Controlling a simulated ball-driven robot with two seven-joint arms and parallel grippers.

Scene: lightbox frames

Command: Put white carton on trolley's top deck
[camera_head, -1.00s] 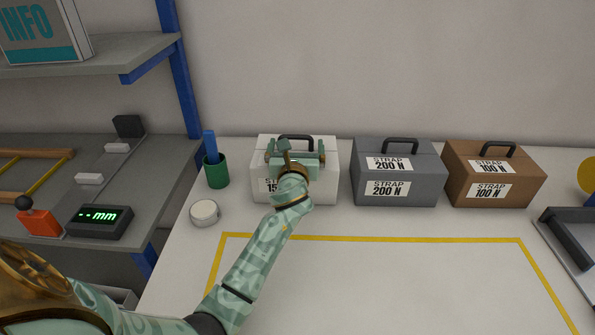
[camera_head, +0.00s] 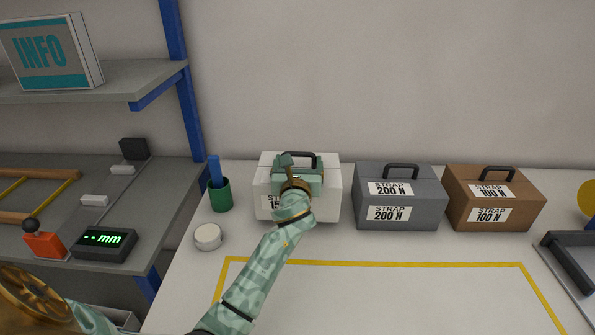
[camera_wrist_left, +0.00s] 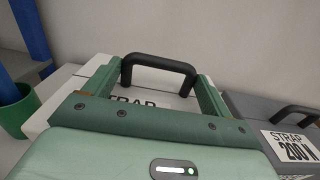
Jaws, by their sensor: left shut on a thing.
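The white carton (camera_head: 331,203) stands at the left of a row of boxes by the back wall, upright. It has a black handle and a label partly hidden by my arm. My left gripper (camera_head: 298,166) is over its top and shut on its black handle. In the left wrist view the handle (camera_wrist_left: 158,62) shows between the two green fingers, with the carton's white top (camera_wrist_left: 92,66) below. The carton seems raised slightly off the table; its underside is hard to judge. My right gripper is not in view. I cannot make out the trolley.
A grey box (camera_head: 400,205) and a brown box (camera_head: 495,205) stand to the right. A green cup (camera_head: 219,196) and a white round tin (camera_head: 208,237) are at the left. The yellow-taped area (camera_head: 380,300) in front is clear. Shelves (camera_head: 90,85) stand at the left.

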